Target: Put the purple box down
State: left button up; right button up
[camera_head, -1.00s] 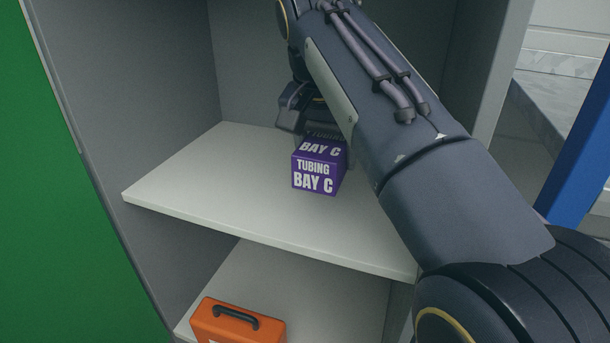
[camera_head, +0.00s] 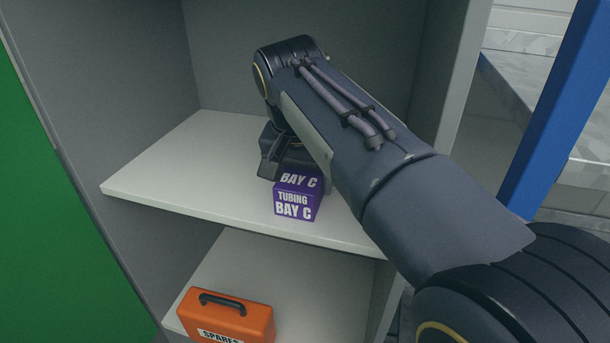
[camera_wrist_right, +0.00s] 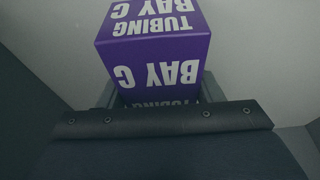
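The purple box (camera_head: 295,205), lettered "TUBING BAY C", is over the pale shelf (camera_head: 165,175) inside the grey cabinet, close to its front edge. I cannot tell whether its base touches the shelf. My right gripper (camera_head: 285,165) is at the box's far upper side, and the arm covers part of it. In the right wrist view the purple box (camera_wrist_right: 155,58) fills the upper middle, with dark finger parts (camera_wrist_right: 158,95) at both sides of its near end. The gripper seems shut on it; the finger contact is mostly hidden. My left gripper is out of view.
An orange case (camera_head: 230,315) with a black handle stands on the lower shelf. A green panel (camera_head: 50,240) borders the left, and a blue post (camera_head: 555,120) stands at the right. The left part of the upper shelf is bare.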

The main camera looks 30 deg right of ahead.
jog(key=o, duration=0.4)
jog(key=shift+r, duration=0.3)
jog(key=shift+a+r, duration=0.1)
jog(key=shift+r, duration=0.2)
jog(key=v, duration=1.1)
jog(key=shift+s, duration=0.1)
